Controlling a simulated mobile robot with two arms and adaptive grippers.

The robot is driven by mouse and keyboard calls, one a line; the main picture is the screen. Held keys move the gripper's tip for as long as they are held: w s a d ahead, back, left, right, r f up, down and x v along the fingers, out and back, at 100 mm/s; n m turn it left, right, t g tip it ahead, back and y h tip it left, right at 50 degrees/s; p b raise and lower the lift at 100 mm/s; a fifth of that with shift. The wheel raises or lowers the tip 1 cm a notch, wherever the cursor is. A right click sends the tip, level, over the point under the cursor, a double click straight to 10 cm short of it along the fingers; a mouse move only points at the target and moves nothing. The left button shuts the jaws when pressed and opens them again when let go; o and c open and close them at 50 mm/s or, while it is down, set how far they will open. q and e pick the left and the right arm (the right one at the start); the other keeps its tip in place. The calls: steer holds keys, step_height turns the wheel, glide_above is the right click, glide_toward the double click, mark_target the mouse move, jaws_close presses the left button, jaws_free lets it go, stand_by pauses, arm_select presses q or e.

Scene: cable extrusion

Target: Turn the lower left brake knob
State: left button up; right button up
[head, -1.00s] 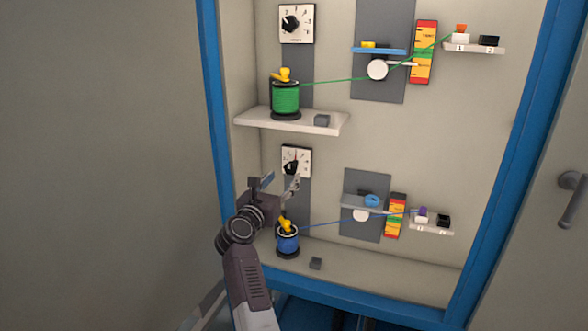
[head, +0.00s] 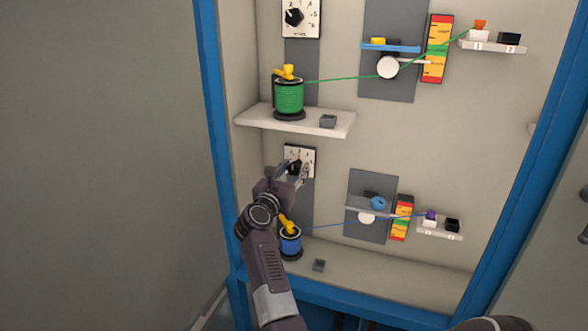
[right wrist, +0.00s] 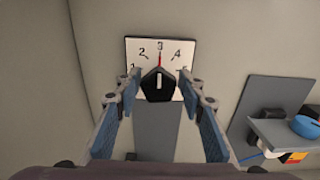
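The lower left brake knob (right wrist: 158,87) is black and five-sided, on a white dial plate (right wrist: 160,50) with numbers. Its white mark points up toward the 3, where a red line shows. In the head view the dial plate (head: 309,156) is on the lower back panel, partly hidden by my gripper. My right gripper (head: 294,172) is in front of this dial. In the right wrist view its two blue-padded fingers (right wrist: 158,100) are open, one on each side of the knob, with visible gaps. I see no contact. My left gripper is not in view.
Below the dial stands a blue spool (head: 290,241) with a yellow top, its blue cable running right. Above are a shelf (head: 295,121) with a green spool (head: 289,97) and another dial (head: 301,17). A blue frame (head: 216,140) edges the cabinet on the left.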

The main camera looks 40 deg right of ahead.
steer(key=shift+c, duration=1.2)
steer(key=shift+w+f, duration=0.1)
steer(key=c, duration=0.5)
steer(key=shift+n+p, duration=0.35)
steer(key=shift+n, duration=0.05)
steer(key=shift+n+p, duration=0.5)
steer(key=shift+n, duration=0.1)
steer(key=n+p, duration=0.3)
steer(key=shift+n, duration=0.3)
arm_select(q)
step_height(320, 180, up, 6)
steer(key=p, duration=0.1)
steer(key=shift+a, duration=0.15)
arm_select(e)
steer(key=shift+n, duration=1.1)
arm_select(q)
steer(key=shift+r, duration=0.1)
arm_select(e)
steer(key=shift+d, duration=0.1)
